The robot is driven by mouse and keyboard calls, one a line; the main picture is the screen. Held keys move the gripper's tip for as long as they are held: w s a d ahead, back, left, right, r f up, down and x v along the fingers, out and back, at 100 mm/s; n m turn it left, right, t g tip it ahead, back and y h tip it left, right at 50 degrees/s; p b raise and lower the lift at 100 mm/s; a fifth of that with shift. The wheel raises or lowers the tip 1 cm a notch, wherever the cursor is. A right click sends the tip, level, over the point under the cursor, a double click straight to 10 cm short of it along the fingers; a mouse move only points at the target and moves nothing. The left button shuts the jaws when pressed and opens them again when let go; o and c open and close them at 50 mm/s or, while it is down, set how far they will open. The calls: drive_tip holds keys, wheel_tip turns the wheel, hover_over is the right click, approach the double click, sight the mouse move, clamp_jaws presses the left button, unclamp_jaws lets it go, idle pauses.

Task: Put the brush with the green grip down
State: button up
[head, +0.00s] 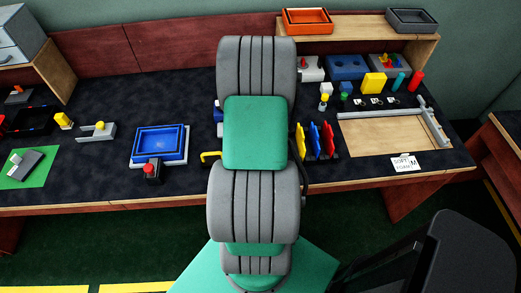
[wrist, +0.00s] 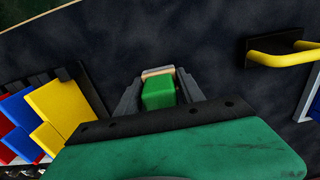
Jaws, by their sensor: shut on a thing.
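The brush with the green grip (wrist: 158,96) is between the fingers of my gripper (wrist: 158,84) in the wrist view. Its green grip faces the camera, and a pale tan edge shows at its far end. My gripper is shut on the grip. The dark tabletop (wrist: 205,45) lies beyond it; I cannot tell whether the brush touches it. In the head view my own arm hides the gripper and the brush.
A yellow handle (wrist: 285,45) stands to the right in the wrist view. Red, blue and yellow panels (wrist: 58,108) stand close on the left. In the head view a blue tray (head: 160,142) and a wooden board (head: 385,137) flank my arm.

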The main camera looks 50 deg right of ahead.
drive_tip(key=shift+f, duration=0.15)
drive_tip(key=o, duration=0.9)
drive_tip(key=shift+f, duration=0.1)
drive_tip(key=shift+c, duration=0.2)
drive_tip(key=o, duration=0.5)
drive_tip(key=shift+c, duration=0.2)
wheel_tip(320, 180, up, 13)
drive_tip(key=shift+f+b, duration=0.2)
drive_tip(key=shift+b, duration=0.35)
drive_tip(key=w+a+r+n, duration=0.3)
drive_tip(key=w+a+r, duration=0.2)
drive_tip(key=w+a, duration=0.3)
drive_tip(key=a+r+n+t, duration=0.1)
drive_tip(key=a+r+n, duration=0.1)
drive_tip(key=a, duration=1)
drive_tip(key=s+a+r+n+t, duration=0.1)
drive_tip(key=a+n, duration=0.4)
drive_tip(key=a, duration=0.7)
wheel_tip(320, 180, up, 2)
drive_tip(key=shift+r+t, duration=0.25)
drive_tip(key=shift+t, duration=0.45)
